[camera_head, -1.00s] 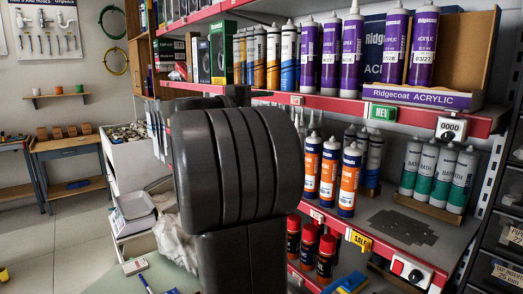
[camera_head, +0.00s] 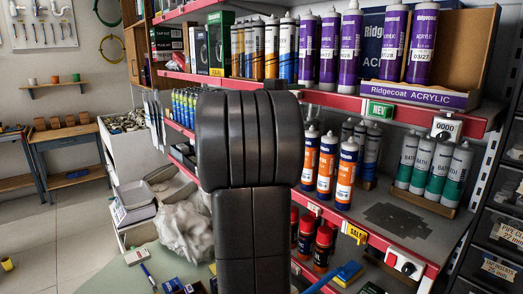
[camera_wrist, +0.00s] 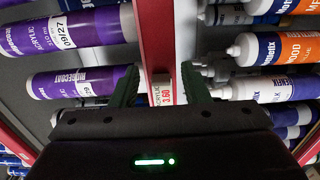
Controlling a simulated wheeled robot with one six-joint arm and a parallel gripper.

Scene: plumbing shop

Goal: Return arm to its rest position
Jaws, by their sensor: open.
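My dark arm (camera_head: 250,150) stands upright in the middle of the head view, in front of the shelf. My gripper does not show in the head view. In the wrist view my gripper (camera_wrist: 160,86) has its two dark green fingers spread apart, with nothing held between them. Beyond the fingers is a red shelf edge with a white and red price tag (camera_wrist: 163,92).
The red-edged shelf (camera_head: 340,100) holds rows of cartridges and red-capped cans (camera_head: 322,248). A crumpled pale bag (camera_head: 186,232) lies left of my arm, by a green surface (camera_head: 125,272) with small items. A workbench (camera_head: 70,150) stands at far left, with open floor before it.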

